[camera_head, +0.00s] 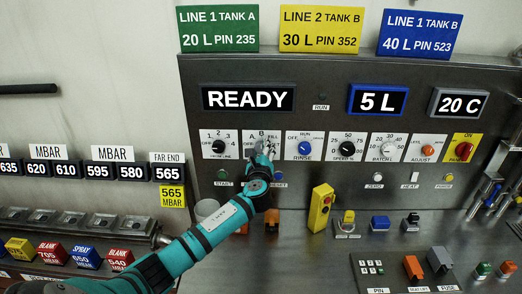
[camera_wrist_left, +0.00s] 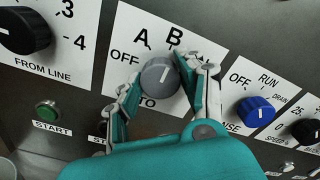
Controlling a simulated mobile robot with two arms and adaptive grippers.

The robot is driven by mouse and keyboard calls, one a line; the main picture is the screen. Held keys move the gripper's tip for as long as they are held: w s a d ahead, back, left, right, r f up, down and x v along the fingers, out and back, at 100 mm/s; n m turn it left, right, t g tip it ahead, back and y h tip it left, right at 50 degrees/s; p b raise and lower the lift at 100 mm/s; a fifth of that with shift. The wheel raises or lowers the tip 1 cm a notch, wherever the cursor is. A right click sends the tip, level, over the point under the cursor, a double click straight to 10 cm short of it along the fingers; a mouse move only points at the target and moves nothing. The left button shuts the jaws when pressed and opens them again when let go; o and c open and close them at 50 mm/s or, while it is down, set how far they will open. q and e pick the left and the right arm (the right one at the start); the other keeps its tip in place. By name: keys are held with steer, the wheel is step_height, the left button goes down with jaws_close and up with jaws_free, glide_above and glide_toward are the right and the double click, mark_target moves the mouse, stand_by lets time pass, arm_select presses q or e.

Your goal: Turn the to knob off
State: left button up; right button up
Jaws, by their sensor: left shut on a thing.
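The grey TO knob (camera_wrist_left: 159,76) sits on a white plate on the steel panel, with OFF at its left and A and B above it. The white mark on the knob appears to point up and right, toward B. My left gripper (camera_wrist_left: 162,92) has its teal fingers on either side of the knob and is shut on it. In the head view my left gripper (camera_head: 263,162) reaches up to the TO plate (camera_head: 258,138) and hides most of the knob. My right gripper is in neither view.
The black FROM LINE knob (camera_head: 218,146) is left of the TO plate, and the blue RINSE knob (camera_head: 305,147) is close on the right. A green START button (camera_wrist_left: 47,112) is below left. A yellow box (camera_head: 321,207) stands on the ledge below.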

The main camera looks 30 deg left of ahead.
arm_select(q)
steer(key=shift+f, duration=0.1)
steer(key=n+b, duration=0.2)
steer(key=n, duration=0.1)
steer(key=shift+f+b, duration=0.1)
steer(key=shift+b, duration=0.3)
steer(key=n+b, duration=0.3)
steer(key=n, duration=0.2)
steer(key=shift+n+b, duration=0.3)
steer(key=shift+n, duration=0.1)
steer(key=n+b, duration=0.2)
steer(key=n, duration=0.2)
steer(key=shift+n+b, duration=1.3)
steer(key=shift+n, duration=1.2)
steer(key=o, duration=1.2)
steer(key=shift+s, duration=0.15)
steer(key=v, duration=1.1)
steer(key=shift+s+d, duration=0.3)
steer(key=shift+d, duration=0.05)
